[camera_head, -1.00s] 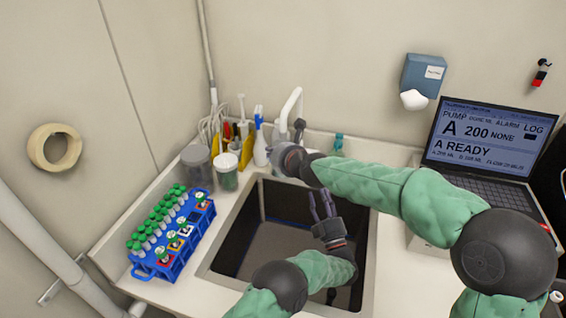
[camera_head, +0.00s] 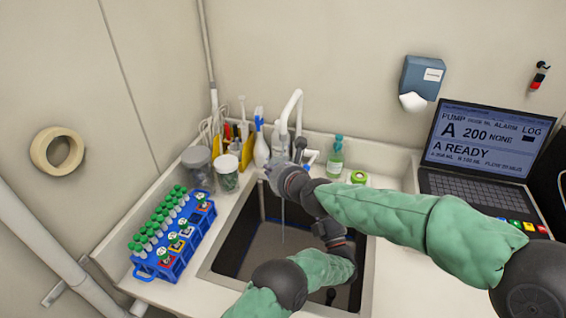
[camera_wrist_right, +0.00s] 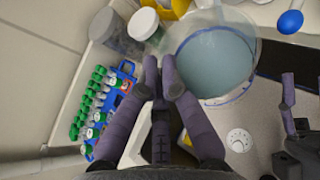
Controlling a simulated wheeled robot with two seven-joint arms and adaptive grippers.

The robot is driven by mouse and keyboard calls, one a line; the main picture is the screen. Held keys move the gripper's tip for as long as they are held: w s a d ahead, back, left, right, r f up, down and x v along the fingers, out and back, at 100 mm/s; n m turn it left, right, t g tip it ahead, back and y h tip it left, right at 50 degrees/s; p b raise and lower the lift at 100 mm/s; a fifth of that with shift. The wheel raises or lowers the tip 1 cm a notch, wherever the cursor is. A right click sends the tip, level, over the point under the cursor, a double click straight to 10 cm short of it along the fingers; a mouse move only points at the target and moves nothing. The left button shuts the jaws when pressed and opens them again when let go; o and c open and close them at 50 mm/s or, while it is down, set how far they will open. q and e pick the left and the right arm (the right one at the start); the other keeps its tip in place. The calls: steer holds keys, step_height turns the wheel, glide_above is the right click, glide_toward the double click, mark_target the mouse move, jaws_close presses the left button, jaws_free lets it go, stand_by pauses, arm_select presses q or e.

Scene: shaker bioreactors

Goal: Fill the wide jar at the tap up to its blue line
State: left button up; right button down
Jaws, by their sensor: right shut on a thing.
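The wide jar (camera_wrist_right: 212,62) is clear and holds pale blue-grey liquid, with a blue line around its wall near the liquid's edge. Whether the level meets the line I cannot tell. My right gripper (camera_wrist_right: 162,72) is shut on the jar's near wall. In the head view the right gripper (camera_head: 272,175) is at the back left of the sink, below the white tap (camera_head: 292,103), and the jar is mostly hidden. A thin pale vertical streak, possibly water, shows below it.
A blue rack (camera_head: 170,262) with green-capped tubes stands left of the sink (camera_head: 225,232). Two tubs (camera_head: 227,180), a spray bottle (camera_head: 261,150) and tools crowd behind it. A green-capped bottle (camera_head: 336,160), green tape roll (camera_head: 358,177) and laptop (camera_head: 478,150) are to the right.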

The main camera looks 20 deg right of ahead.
steer(key=shift+s+a+r, duration=0.1)
steer(key=shift+s+a, duration=0.1)
steer(key=shift+s, duration=0.55)
steer(key=s+a+r+p, duration=0.1)
steer(key=s+a+p, duration=0.1)
steer(key=s, duration=0.3)
steer(key=shift+s, duration=0.35)
steer(key=shift+r, duration=0.1)
stand_by(0.4)
